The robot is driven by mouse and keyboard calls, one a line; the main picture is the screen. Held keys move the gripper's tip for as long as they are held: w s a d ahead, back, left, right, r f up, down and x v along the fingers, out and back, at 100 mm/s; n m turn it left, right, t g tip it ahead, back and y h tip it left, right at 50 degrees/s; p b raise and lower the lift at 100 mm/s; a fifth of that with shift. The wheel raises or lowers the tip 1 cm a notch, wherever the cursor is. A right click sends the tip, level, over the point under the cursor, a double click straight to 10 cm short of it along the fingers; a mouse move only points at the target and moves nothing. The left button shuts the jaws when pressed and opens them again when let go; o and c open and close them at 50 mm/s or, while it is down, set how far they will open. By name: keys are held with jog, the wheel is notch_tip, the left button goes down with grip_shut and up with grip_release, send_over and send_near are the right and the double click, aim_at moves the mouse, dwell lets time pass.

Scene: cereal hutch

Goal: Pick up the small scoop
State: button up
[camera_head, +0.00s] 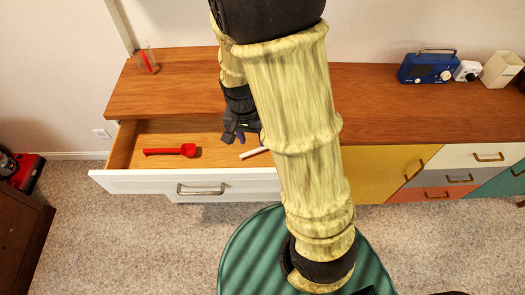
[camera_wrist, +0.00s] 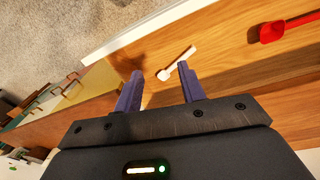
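A small white scoop-like utensil (camera_head: 254,152) lies in the open drawer (camera_head: 135,180), partly hidden by my arm in the head view. In the wrist view, the small utensil (camera_wrist: 179,61) shows a pale end and a darker, thin handle. A longer red scoop (camera_head: 172,151) lies to its left in the head view; it also shows at the top right of the wrist view (camera_wrist: 285,28). My gripper (camera_wrist: 160,68) is open and empty above the drawer. In the wrist view, the pale end appears between its fingertips, apparently below them.
The drawer juts out from a wooden-topped cabinet (camera_head: 385,108). A clear glass (camera_head: 147,58) with something red stands at the left of the top. A blue radio (camera_head: 427,68), a small white device (camera_head: 467,71) and a cream container (camera_head: 500,70) stand at the right.

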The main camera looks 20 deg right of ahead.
jog(key=w+a+f+m+t+h+b, duration=0.1)
jog(key=w+a+f+m+h+b, duration=0.2)
jog(key=w+a+f+m+h, duration=0.5)
jog(key=a+f+m, duration=0.1)
jog(key=f+m, duration=0.1)
jog(key=m, duration=0.1)
jog(key=shift+w+a+b, duration=0.2)
jog(key=shift+b, duration=0.2)
jog(key=p, duration=0.1)
send_near(256, 150)
jog(key=x, duration=0.3)
jog(key=shift+s+f, duration=0.1)
jog(key=shift+f, duration=0.35)
jog(key=shift+d, duration=0.15)
jog(key=p+x, duration=0.1)
jog(key=x, duration=0.4)
jog(key=shift+d+r, duration=0.1)
jog(key=shift+d, duration=0.05)
